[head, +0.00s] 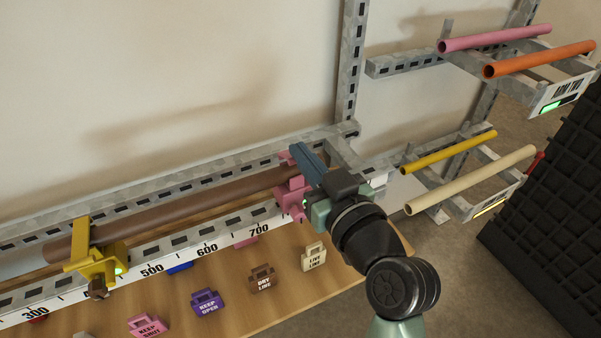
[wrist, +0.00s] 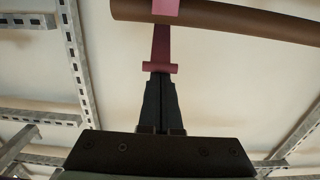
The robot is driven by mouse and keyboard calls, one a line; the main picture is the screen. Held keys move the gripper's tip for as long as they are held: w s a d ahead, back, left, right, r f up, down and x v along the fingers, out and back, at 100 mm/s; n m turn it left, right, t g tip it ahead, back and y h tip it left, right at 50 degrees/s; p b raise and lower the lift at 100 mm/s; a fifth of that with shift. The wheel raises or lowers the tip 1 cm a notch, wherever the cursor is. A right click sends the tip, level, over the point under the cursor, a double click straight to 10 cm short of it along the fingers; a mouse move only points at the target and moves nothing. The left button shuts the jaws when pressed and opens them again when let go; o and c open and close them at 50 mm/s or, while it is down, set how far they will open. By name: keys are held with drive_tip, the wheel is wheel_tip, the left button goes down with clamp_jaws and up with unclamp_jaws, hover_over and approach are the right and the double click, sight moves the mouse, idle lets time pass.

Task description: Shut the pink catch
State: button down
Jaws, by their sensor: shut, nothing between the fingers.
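The pink catch (head: 287,189) sits at the right end of the brown pipe (head: 190,203), on the rail near the 700 mark. My gripper (head: 297,149) is at the catch, partly covering it from the right. Its fingers are together with nothing between them. In the wrist view, a pink strap (wrist: 161,42) runs from the brown pipe (wrist: 225,17) down to a short pink crossbar. The closed fingertips (wrist: 159,76) are right at this crossbar; whether they touch it I cannot tell. How far the catch stands open is also unclear.
A yellow catch (head: 92,255) with a green light sits farther left on the rail. Padlock-shaped tags, such as a purple one (head: 207,303), lie on the wooden shelf below. Racks with coloured pipes (head: 495,38) stand at the right. A dark grid panel (head: 550,200) is at the far right.

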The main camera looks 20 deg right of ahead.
drive_tip(key=f+t+b, duration=0.1)
drive_tip(key=t+b, duration=0.1)
drive_tip(key=b, duration=0.5)
drive_tip(key=s+f+t+b, duration=0.1)
drive_tip(key=f+t+b, duration=0.1)
drive_tip(key=b, duration=0.6)
drive_tip(key=s+f+t+b, duration=0.1)
drive_tip(key=f+b, duration=0.1)
drive_tip(key=b, duration=0.5)
drive_tip(key=shift+s+t+b, duration=0.2)
drive_tip(key=shift+t+b, duration=0.2)
drive_tip(key=shift+b, duration=0.65)
drive_tip(key=shift+r, duration=0.15)
wheel_tip(320, 180, up, 5)
drive_tip(key=p, duration=0.4)
drive_tip(key=f+b+v, duration=0.1)
drive_tip(key=b+v, duration=0.2)
drive_tip(key=v, duration=0.7)
drive_tip(key=shift+w+f, duration=0.2)
drive_tip(key=shift+w, duration=0.15)
